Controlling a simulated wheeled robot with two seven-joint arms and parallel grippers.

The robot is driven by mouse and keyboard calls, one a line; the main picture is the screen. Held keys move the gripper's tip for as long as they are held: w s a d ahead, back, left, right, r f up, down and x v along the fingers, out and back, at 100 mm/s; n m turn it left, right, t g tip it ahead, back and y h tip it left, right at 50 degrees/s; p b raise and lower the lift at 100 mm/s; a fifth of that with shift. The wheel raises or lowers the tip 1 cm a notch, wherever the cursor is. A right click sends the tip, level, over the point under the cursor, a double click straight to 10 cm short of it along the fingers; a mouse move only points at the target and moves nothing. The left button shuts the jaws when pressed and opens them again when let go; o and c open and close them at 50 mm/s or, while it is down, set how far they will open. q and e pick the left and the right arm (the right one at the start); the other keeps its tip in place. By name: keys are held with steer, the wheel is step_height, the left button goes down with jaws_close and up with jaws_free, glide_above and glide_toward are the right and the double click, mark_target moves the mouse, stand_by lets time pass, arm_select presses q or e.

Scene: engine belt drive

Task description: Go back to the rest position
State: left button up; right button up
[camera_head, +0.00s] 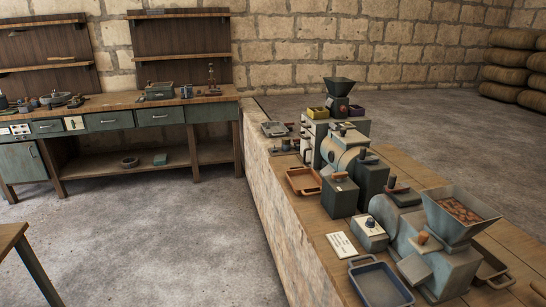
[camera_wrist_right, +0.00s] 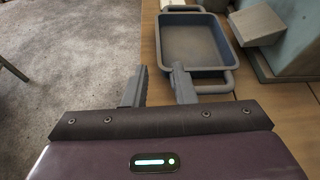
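My right gripper (camera_wrist_right: 159,72) shows in the right wrist view. Its two grey fingers are apart, with nothing visible between them, at the counter's front edge. The right finger appears close to the near handle of a blue-grey tray (camera_wrist_right: 197,70); I cannot tell whether they touch. The tray also shows at the bottom of the head view (camera_head: 352,272) and looks empty. My left gripper is in neither view, and neither arm shows in the head view.
A grinder with a filled hopper (camera_head: 462,202), a small control box (camera_head: 369,236) and a brown tray (camera_head: 303,181) stand on the stone-sided counter (camera_head: 282,222). A workbench (camera_head: 112,100) is at the back left. The floor (camera_head: 160,225) between is clear. A table corner (camera_head: 14,233) shows at lower left.

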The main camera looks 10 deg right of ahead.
steer(key=a+f+m, duration=0.1)
steer(key=m, duration=0.2)
steer(key=s+f+m+g+h, duration=0.1)
steer(key=m, duration=0.2)
steer(key=s+a+f+m+g, duration=0.1)
steer(key=m, duration=0.2)
steer(key=shift+a+h, duration=0.3)
steer(key=shift+a, duration=0.05)
steer(key=s+a+r+m+g+y, duration=0.1)
steer(key=s+a+m+g, duration=0.4)
steer(key=m, duration=0.8)
steer(key=s+a+m+g+y, duration=0.1)
steer(key=s+a+m+g, duration=0.35)
steer(key=m, duration=0.95)
step_height(320, 180, down, 30)
steer(key=s+a, duration=0.1)
steer(key=a, duration=0.1)
steer(key=s+d+f, duration=0.2)
steer(key=s+f, duration=0.6)
steer(key=s, duration=0.1)
steer(key=s+d+f+n+p, duration=0.1)
steer(key=s+d+f, duration=0.1)
steer(key=s+f, duration=0.6)
steer(key=shift+s+f+g+h, duration=0.3)
steer(key=shift+s+f+g, duration=0.15)
steer(key=shift+s, duration=0.75)
